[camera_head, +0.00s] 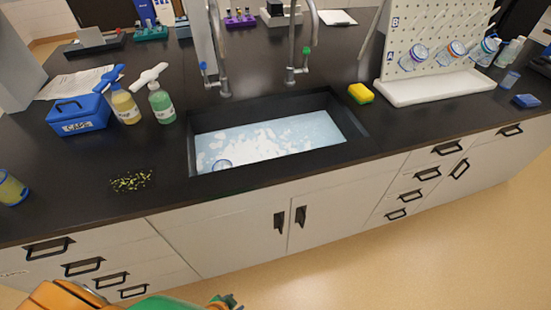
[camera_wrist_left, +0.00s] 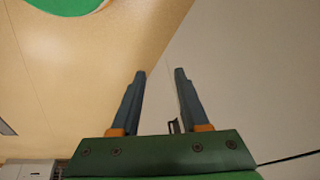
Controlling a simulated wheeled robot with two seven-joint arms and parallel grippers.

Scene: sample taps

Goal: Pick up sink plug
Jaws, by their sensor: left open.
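I cannot make out a sink plug in either view. The black-rimmed sink (camera_head: 358,128) is set into the dark counter and holds pale blue water with white foam (camera_head: 265,138), which hides its floor. A round blue-edged thing (camera_head: 221,165) shows at the sink's near left side; I cannot tell what it is. My left gripper (camera_wrist_left: 160,72) is open and empty in the left wrist view, with cabinet panels and floor behind it. In the head view my left arm is at the bottom left, in front of the cabinets and away from the sink. My right gripper is not in view.
Two taps (camera_head: 291,60) stand behind the sink. A yellow sponge (camera_head: 361,93) and a white drying rack (camera_head: 430,88) are to the right. Spray bottles (camera_head: 161,103) and a blue box (camera_head: 79,114) stand left. Yellow-green bits (camera_head: 131,181) lie near the front edge.

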